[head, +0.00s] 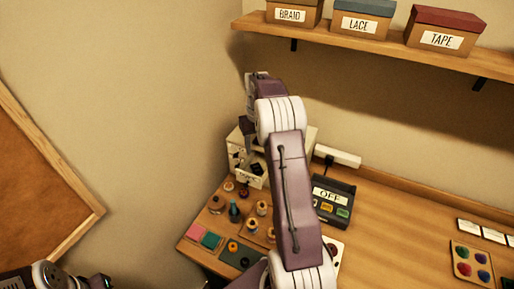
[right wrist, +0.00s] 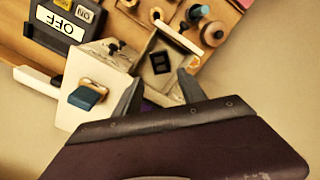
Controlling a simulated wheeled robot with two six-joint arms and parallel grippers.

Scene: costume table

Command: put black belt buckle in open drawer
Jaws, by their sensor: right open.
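The black belt buckle (right wrist: 160,62) shows in the right wrist view as a dark rectangular frame, and it appears to lie inside the open drawer (right wrist: 146,76). The drawer sticks out of a small cream cabinet (right wrist: 91,72). In the head view the cabinet (head: 308,133) stands at the back of the table, partly hidden by my right arm. My right gripper (right wrist: 157,92) is open, its fingers apart at the drawer with nothing between them; it also shows in the head view (head: 246,158). Part of my left arm shows at the bottom left; its jaws are unclear.
A dark box marked OFF (head: 333,199) stands right of the cabinet. Several spools (head: 262,208) and coloured pads (head: 211,240) lie in front. A paint palette (head: 472,265) is at the right. A shelf (head: 380,45) with labelled boxes hangs above. The table's middle right is clear.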

